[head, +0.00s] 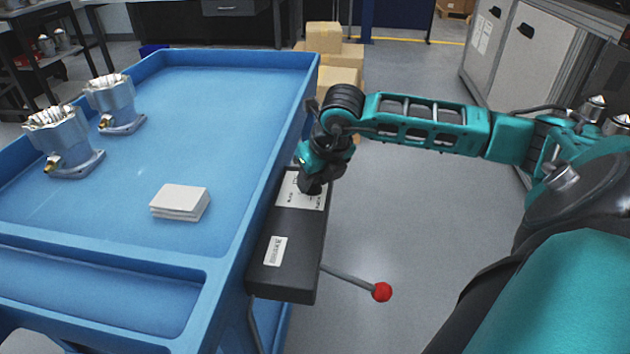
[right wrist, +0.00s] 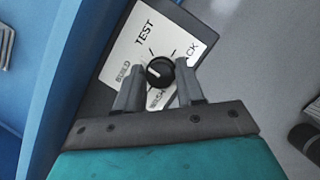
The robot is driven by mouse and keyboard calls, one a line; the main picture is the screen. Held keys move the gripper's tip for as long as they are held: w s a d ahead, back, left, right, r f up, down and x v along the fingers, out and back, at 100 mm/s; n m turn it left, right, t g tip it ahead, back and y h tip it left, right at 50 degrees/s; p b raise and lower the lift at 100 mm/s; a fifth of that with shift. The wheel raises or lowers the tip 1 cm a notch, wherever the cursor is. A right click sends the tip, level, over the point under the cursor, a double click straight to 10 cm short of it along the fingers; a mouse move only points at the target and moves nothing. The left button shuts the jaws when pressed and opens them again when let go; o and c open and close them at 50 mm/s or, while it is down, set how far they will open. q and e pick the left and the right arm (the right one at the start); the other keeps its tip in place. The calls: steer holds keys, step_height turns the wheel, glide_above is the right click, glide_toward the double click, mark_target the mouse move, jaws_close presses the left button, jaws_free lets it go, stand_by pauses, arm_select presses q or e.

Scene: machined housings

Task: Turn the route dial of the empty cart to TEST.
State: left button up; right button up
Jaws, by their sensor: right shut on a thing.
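The blue cart (head: 240,85) fills the left of the head view and carries two metal housings (head: 68,140) and (head: 115,102). A black control box (head: 290,240) is on its right side. In the right wrist view the box's white plate (right wrist: 140,50) reads TEST, BUILD and what looks like PACK; a fourth label is partly covered. The black round route dial (right wrist: 160,72) has a white mark that appears to point toward BUILD. My right gripper (head: 313,184) is shut on the dial, one finger each side in the wrist view (right wrist: 160,76). My left gripper is not in view.
A white stack of cards (head: 180,202) lies on the cart tray. A lever with a red ball (head: 382,291) sticks out from the box's lower right. Cardboard boxes (head: 323,37) stand behind the cart, and a grey cabinet (head: 520,50) at the back right. Open floor lies between.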

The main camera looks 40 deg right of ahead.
steer(key=m+h+b, duration=0.1)
steer(key=m, duration=0.2)
steer(key=shift+a+f, duration=0.1)
steer(key=shift+a, duration=0.05)
steer(key=shift+m+g+h+b, duration=0.35)
steer(key=shift+m+g, duration=0.15)
steer(key=shift+m, duration=0.5)
steer(key=o, duration=1)
steer(key=p+v, duration=0.2)
steer(key=v, duration=1.1)
steer(key=shift+a+p, duration=0.1)
steer(key=shift+p, duration=0.25)
